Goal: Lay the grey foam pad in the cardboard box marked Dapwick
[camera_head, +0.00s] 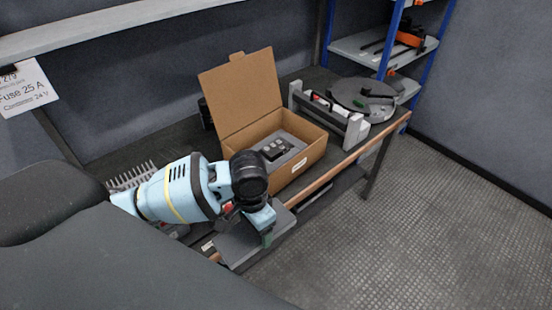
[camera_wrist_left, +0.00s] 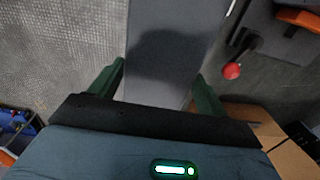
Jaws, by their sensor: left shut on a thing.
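My left gripper (camera_head: 264,230) is shut on the flat grey foam pad (camera_head: 241,246), in front of the box and near the bench's front edge. In the left wrist view the pad (camera_wrist_left: 170,45) lies between the green fingers (camera_wrist_left: 158,92) and stretches away from them. The cardboard box (camera_head: 250,133) stands on the bench with its lid flap up. A grey piece with a black device (camera_head: 275,150) is inside it. The white label (camera_head: 299,165) on its front is too small to read. Part of the box shows in the wrist view (camera_wrist_left: 283,150). My right gripper is out of view.
A grey-ended frame (camera_head: 355,130) and a round grey disc (camera_head: 362,97) stand right of the box. A row of metal fins (camera_head: 132,176) is behind my arm. A red knob (camera_wrist_left: 232,71) shows in the wrist view. The floor at right is clear.

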